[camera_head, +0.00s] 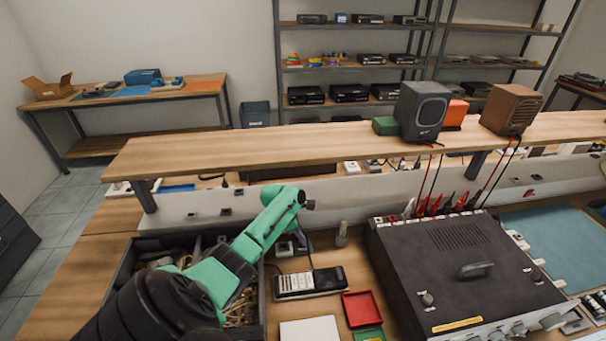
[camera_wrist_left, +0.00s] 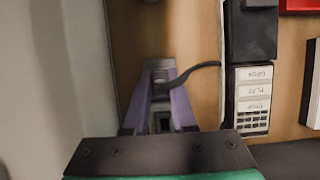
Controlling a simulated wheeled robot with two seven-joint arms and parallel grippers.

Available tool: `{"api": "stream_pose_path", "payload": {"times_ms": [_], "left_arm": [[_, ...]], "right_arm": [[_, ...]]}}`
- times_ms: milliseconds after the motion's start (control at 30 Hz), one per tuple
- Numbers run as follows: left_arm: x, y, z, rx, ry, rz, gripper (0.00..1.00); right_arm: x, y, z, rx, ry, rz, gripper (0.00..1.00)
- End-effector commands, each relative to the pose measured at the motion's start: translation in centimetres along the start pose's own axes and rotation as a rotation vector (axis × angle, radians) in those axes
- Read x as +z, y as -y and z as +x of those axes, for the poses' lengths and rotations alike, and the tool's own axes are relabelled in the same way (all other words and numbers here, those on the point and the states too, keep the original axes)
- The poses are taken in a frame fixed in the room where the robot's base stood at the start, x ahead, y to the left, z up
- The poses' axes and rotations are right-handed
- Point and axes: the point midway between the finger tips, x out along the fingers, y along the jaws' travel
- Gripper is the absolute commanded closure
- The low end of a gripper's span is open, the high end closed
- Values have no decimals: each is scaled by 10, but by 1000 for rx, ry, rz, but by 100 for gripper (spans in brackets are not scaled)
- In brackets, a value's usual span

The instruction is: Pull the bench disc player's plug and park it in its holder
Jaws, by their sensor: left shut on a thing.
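The disc player (camera_head: 309,283) is a flat black unit with light labelled buttons, lying on the bench. It also shows in the left wrist view (camera_wrist_left: 252,95), with OPEN, PLAY and STOP on its keys. My left gripper (camera_wrist_left: 161,80) has purple fingers, shut on a dark plug that they mostly hide. A black cable (camera_wrist_left: 203,66) curves from between the fingers toward the player. In the head view my left gripper (camera_head: 299,243) is low over the bench, behind the player and close to the grey back panel. I cannot make out the holder for certain. My right gripper is not in view.
A large black bench instrument (camera_head: 465,265) stands to the right. A red tray (camera_head: 361,308) lies in front of the player's right end. A small grey post (camera_head: 342,235) stands behind the player. A drawer of clutter (camera_head: 150,260) is under my left arm. A shelf (camera_head: 330,143) overhangs the panel.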

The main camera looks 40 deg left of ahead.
Motion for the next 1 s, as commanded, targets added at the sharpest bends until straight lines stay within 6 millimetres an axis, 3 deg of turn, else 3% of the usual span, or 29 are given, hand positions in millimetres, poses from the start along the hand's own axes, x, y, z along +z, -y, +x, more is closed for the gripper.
{"api": "stream_pose_path", "payload": {"times_ms": [1000], "left_arm": [[-3,0,8,0,0,0,100]], "right_arm": [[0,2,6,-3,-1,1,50]]}}
